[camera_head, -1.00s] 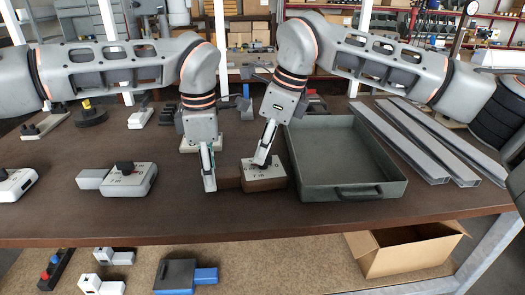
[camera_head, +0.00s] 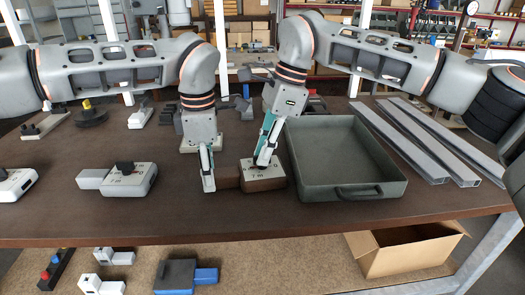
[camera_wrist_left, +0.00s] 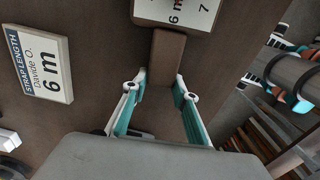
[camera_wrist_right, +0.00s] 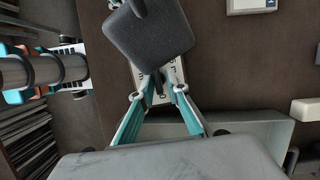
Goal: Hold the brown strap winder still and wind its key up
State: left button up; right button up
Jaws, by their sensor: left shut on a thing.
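The brown strap winder (camera_head: 266,183) sits on the table with a pale numbered top and a brown end block (camera_head: 228,182) on its left. My left gripper (camera_head: 209,187) points down and is shut on the end block; the left wrist view shows the block (camera_wrist_left: 166,62) between its fingers. My right gripper (camera_head: 260,165) is tilted over the top, at the dark key (camera_head: 256,167). In the right wrist view its fingers stand apart with the small dark key (camera_wrist_right: 158,86) between them, showing gaps. A dark grey block (camera_wrist_right: 150,38) hides part of the top there; I cannot tell what it is.
A grey-green tray (camera_head: 345,190) stands close right of the winder, with metal profiles (camera_head: 425,140) beyond. A white winder (camera_head: 130,181) is to the left. A strap length card reading 6 m (camera_wrist_left: 42,65) shows in the left wrist view. The table front is clear.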

pick_arm(q)
jog(key=shift+d, duration=0.1)
pick_arm(e)
jog(key=shift+a, duration=0.1)
pick_arm(q)
jog(key=shift+r, duration=0.1)
pick_arm(e)
jog(key=shift+s+r, duration=0.1)
jog(key=shift+r, duration=2.95)
pick_arm(q)
jog(key=o, duration=1.3)
